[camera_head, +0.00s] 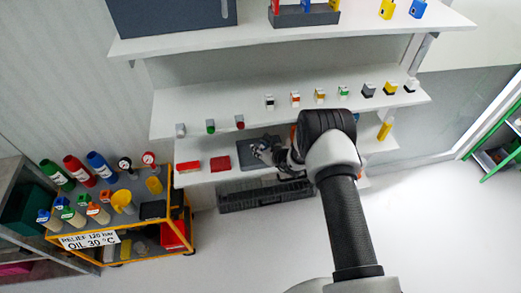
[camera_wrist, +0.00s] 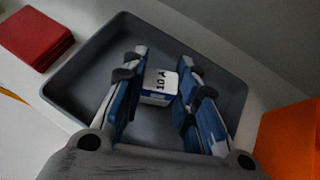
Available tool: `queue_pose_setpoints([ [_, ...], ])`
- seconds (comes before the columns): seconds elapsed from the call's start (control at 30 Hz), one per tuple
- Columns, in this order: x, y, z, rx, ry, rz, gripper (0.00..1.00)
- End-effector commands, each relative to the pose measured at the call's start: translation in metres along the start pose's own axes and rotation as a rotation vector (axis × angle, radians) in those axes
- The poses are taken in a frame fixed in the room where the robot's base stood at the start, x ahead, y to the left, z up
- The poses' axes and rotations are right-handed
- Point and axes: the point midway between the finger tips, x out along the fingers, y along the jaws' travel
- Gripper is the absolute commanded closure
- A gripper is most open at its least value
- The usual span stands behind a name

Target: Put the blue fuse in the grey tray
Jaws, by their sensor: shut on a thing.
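The blue fuse (camera_wrist: 158,88), with a white face marked "10 A", is between my fingertips in the wrist view. My gripper (camera_wrist: 157,80) is shut on it and points down over the grey tray (camera_wrist: 238,92). The fuse shows inside the tray's outline; I cannot tell whether it touches the tray's floor. In the head view, my gripper (camera_head: 262,150) is over the grey tray (camera_head: 243,158) on the lower shelf. The fuse cannot be made out there, and my arm hides part of the shelf.
Red blocks (camera_head: 220,163) lie left of the tray; one red block (camera_wrist: 37,35) also shows in the wrist view. An orange thing (camera_wrist: 288,142) stands close right of the tray. A shelf above (camera_head: 200,105) holds several small coloured items. An orange cart (camera_head: 150,225) stands at left.

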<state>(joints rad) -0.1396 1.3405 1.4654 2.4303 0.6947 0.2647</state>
Motion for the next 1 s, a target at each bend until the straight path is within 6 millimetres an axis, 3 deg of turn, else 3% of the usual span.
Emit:
queue_pose_setpoints([
  [0.3,0.0019,-0.0005,-0.0020,-0.001,-0.002,-0.001,0.96],
  [0.33,0.0015,-0.0004,-0.0017,-0.001,-0.001,0.000,0.71],
  [0.6,0.0010,-0.0004,-0.0009,-0.001,-0.001,0.000,0.53],
  [1.0,-0.0012,-0.0004,0.0021,-0.001,-0.001,0.000,0.53],
])
